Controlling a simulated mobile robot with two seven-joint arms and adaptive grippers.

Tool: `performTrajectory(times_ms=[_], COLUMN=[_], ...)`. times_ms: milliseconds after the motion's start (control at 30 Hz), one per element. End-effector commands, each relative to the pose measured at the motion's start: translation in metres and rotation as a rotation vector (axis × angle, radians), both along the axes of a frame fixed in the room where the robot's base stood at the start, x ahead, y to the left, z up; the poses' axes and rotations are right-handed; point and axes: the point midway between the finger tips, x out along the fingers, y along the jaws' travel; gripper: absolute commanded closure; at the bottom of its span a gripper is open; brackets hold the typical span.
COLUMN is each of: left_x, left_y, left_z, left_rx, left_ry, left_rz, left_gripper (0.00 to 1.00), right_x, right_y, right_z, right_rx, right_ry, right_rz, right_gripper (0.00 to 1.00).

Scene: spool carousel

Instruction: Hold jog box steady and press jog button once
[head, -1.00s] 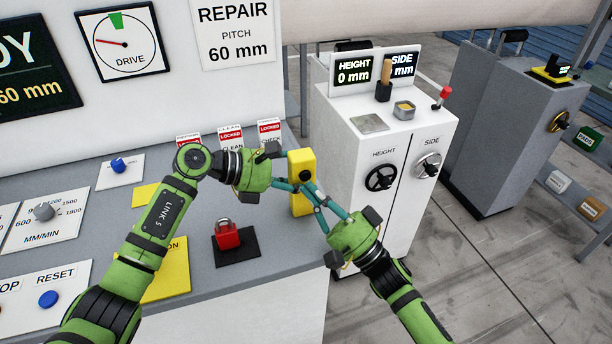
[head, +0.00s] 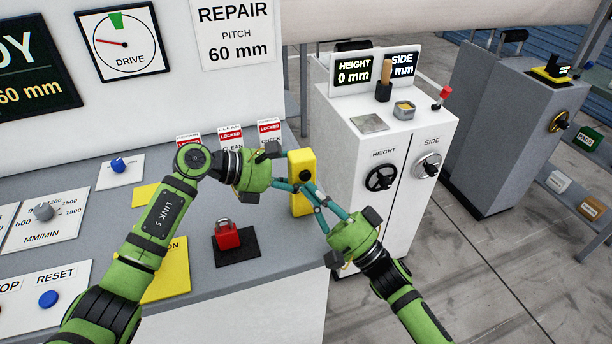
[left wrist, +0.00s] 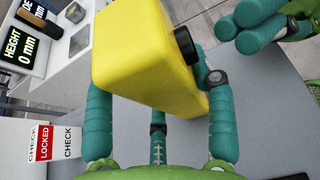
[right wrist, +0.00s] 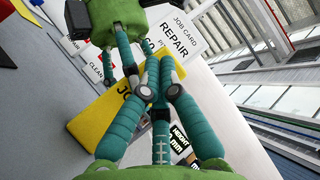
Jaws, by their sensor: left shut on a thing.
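The yellow jog box (head: 301,200) stands upright near the right edge of the grey console. My left gripper (head: 285,186) is shut on it, with one finger on each side in the left wrist view, where the yellow box (left wrist: 145,60) fills the middle. A round black button (left wrist: 186,45) shows on its face there. My right gripper (head: 309,190) is shut and empty, its fingertips close to the box's right side. In the right wrist view its tips (right wrist: 160,88) meet in front of the box (right wrist: 95,125), whose lettering is partly covered. I cannot tell whether they touch the button.
A red padlock (head: 227,235) sits on a black pad left of the jog box. Several LOCKED tags (head: 230,135) stand behind. A white cabinet (head: 365,150) with HEIGHT and SIDE handwheels stands right of the console. Open floor (head: 480,270) lies beyond it.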

Motion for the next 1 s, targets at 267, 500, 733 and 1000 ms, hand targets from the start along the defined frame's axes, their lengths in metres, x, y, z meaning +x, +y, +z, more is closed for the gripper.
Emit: performTrajectory(times_ms=[267,500,733,1000], left_x=[0.0,0.0,0.0,0.0], left_y=[0.0,0.0,0.0,0.0], left_z=[0.0,0.0,0.0,0.0], left_rx=[0.001,0.001,0.001,0.001], left_ry=[0.0,0.0,0.0,0.0], left_rz=[0.0,0.0,0.0,0.0], left_gripper=[0.86,0.86,0.86,0.86], right_x=[0.004,0.008,0.008,0.011], right_y=[0.001,0.002,0.002,0.003], right_z=[0.0,0.0,0.0,0.0], right_rx=[0.0,-0.001,0.0,0.0], right_ry=[0.0,-0.001,0.0,0.0], right_rz=[0.001,0.0,0.0,0.0], right_gripper=[1.0,1.0,1.0,1.0])
